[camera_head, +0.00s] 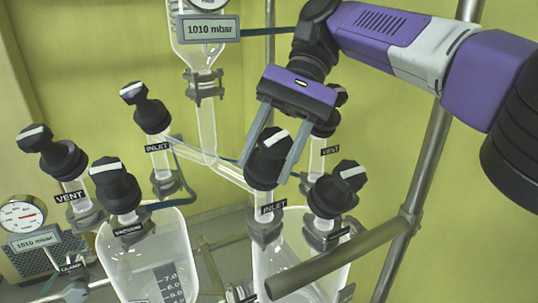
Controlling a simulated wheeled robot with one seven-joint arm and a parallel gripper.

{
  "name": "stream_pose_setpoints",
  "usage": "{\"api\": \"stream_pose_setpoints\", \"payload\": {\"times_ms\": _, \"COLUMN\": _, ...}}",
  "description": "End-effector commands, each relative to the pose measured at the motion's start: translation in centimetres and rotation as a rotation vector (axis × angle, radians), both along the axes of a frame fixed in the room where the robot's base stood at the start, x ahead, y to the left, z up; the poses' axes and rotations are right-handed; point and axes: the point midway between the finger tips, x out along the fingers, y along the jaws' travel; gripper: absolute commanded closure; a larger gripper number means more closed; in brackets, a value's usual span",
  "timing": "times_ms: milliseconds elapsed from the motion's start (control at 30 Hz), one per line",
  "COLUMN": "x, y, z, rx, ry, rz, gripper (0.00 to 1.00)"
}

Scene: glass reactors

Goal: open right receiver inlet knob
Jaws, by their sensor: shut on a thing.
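The right receiver (275,262) is a clear glass vessel at the lower middle. Its inlet knob (268,160) is black with a white stripe on top, above a tag reading INLET (274,207). My gripper (264,170) comes down from above, with one grey finger on each side of this knob. It is shut on the knob, and the fingers hide parts of its sides. The stripe slants up to the right in the picture.
A black knob (340,188) stands close to the right. The right VENT knob (325,127) is partly behind my gripper. Left are the left INLET knob (147,107), left VENT knob (48,147) and VACUUM knob (115,186). A metal bar (340,256) crosses in front.

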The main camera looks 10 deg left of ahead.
Motion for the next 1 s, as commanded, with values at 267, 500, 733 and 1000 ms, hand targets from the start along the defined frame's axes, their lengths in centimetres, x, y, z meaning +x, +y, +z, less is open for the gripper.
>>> {"api": "stream_pose_setpoints", "payload": {"times_ms": 267, "x": -0.09, "y": -0.02, "z": -0.19, "rx": -0.003, "ry": 0.004, "rz": 0.003, "gripper": 0.33}}
{"api": "stream_pose_setpoints", "payload": {"times_ms": 500, "x": -0.05, "y": 0.0, "z": -0.11, "rx": -0.002, "ry": 0.002, "rz": 0.001, "gripper": 0.33}}
{"api": "stream_pose_setpoints", "payload": {"times_ms": 733, "x": -0.03, "y": 0.01, "z": -0.08, "rx": -0.001, "ry": 0.002, "rz": 0.001, "gripper": 0.33}}
{"api": "stream_pose_setpoints", "payload": {"times_ms": 1000, "x": -0.03, "y": 0.06, "z": -0.09, "rx": 0.016, "ry": 0.013, "rz": -0.028, "gripper": 0.33}}
